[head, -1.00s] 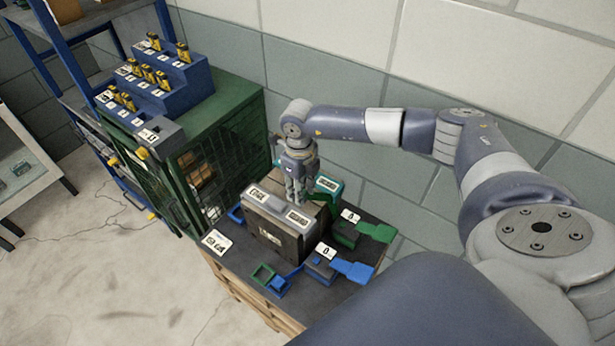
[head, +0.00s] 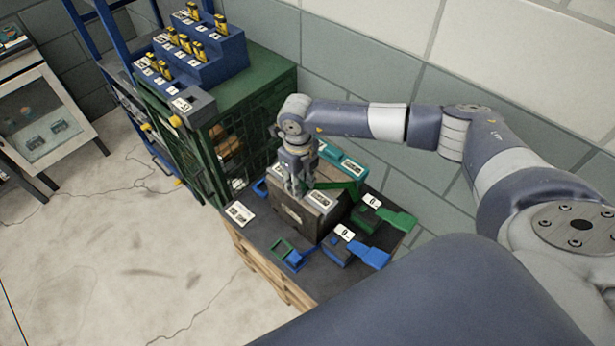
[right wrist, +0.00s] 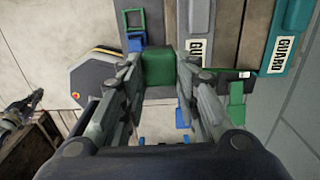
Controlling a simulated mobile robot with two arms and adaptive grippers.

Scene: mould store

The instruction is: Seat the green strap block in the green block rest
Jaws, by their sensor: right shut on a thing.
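My right gripper (head: 298,186) shows in the head view above the top of the grey mould (head: 305,215), fingers pointing down. In the right wrist view, the gripper (right wrist: 160,82) is shut on the green strap block (right wrist: 160,66), which sits between its fingers. In the head view the block is mostly hidden by the fingers. A green open frame (head: 279,246), which looks like the green block rest, lies on the dark bench top at the mould's front left. It also shows in the right wrist view (right wrist: 130,20), apart from the held block.
A blue piece (head: 295,259) lies beside the green frame. A green buckle (head: 366,217) and a blue buckle (head: 337,249) stand right of the mould. Teal and grey guard strips lie at its top. A green cage cabinet (head: 262,115) stands behind left.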

